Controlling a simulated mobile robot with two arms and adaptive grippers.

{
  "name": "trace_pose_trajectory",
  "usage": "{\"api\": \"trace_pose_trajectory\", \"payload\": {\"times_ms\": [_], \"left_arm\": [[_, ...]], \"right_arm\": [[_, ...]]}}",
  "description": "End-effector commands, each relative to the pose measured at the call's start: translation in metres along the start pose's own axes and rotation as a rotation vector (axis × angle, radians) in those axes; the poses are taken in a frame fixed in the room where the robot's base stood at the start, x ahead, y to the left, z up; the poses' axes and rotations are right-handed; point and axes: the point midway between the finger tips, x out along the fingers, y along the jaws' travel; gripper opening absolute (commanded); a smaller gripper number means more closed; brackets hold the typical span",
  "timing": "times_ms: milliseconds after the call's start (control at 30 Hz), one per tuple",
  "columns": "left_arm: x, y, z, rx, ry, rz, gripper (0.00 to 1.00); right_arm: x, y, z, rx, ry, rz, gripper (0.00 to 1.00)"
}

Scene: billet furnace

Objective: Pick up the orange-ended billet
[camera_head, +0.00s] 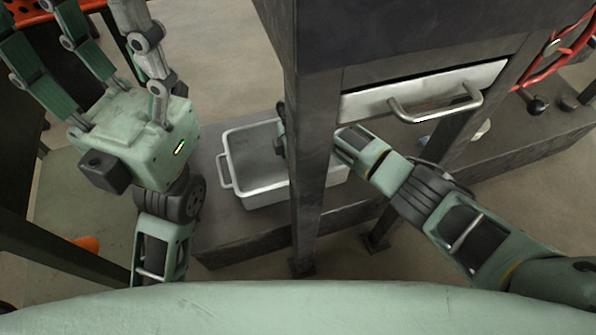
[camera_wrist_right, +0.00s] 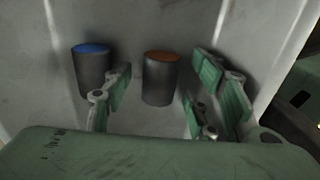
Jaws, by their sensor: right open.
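The orange-ended billet (camera_wrist_right: 161,80) is a dark grey cylinder standing upright in the white tray (camera_head: 236,197), seen in the right wrist view. My right gripper (camera_wrist_right: 162,88) is open, with its fingers to the left and right of this billet; I cannot tell whether any finger touches it. A blue-ended billet (camera_wrist_right: 92,72) stands to its left, outside the left finger. In the head view, a post hides most of my right gripper, and the billets do not show. My left gripper (camera_head: 88,14) is open and empty at the upper left, away from the tray.
The tray stands on a low dark platform (camera_head: 235,235). A dark metal post (camera_head: 315,190) rises in front of it, beside my right forearm. Above is a drawer (camera_head: 365,108) with a metal handle (camera_head: 437,110). Red hoses (camera_head: 560,55) hang at the right.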

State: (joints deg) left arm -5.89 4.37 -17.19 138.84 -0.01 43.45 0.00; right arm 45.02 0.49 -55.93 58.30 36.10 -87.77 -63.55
Motion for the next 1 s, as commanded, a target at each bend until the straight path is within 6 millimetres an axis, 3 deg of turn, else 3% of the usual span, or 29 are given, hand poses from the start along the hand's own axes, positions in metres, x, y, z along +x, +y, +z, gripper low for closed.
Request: {"api": "trace_pose_trajectory", "payload": {"times_ms": [133, 733, 1000], "left_arm": [[0.0005, 0.0000, -0.0001, 0.000, 0.000, 0.000, 0.66], [0.0002, 0.0001, 0.0001, -0.001, -0.001, -0.001, 0.66], [0.0003, 0.0001, 0.0000, -0.001, -0.001, -0.001, 0.66]], "right_arm": [[-0.0007, -0.0001, -0.0002, 0.000, 0.000, 0.000, 0.52], [-0.0008, -0.0002, -0.0001, 0.000, 0.000, -0.001, 0.00], [-0.0021, 0.0008, -0.0004, 0.000, 0.001, 0.002, 0.00]]}}
